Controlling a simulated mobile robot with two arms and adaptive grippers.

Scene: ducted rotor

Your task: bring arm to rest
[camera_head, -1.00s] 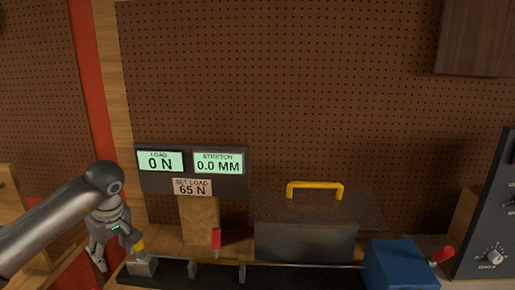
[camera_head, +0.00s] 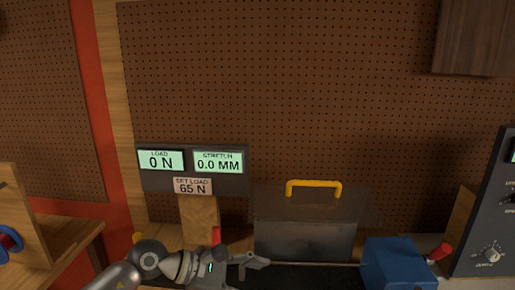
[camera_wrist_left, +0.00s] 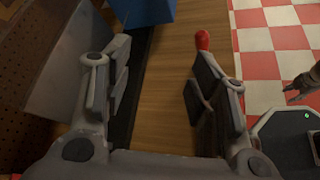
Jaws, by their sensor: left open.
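My left gripper (camera_head: 250,262) is low in the head view, over the front of the bench, with its fingers pointing right. In the left wrist view the left gripper (camera_wrist_left: 165,88) has its two fingers wide apart with nothing between them, above bare wooden bench top (camera_wrist_left: 168,75). What looks like part of my right gripper (camera_wrist_left: 302,84) shows at the right edge of the wrist view, over the floor.
A blue block (camera_head: 397,264) with a red handle (camera_head: 441,252) stands at right. A grey box with a yellow handle (camera_head: 314,185) stands behind the rail. A display panel (camera_head: 191,182) reads 0 N and 0.0 mm. Red-and-white checkered floor (camera_wrist_left: 268,50) lies beyond the bench edge.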

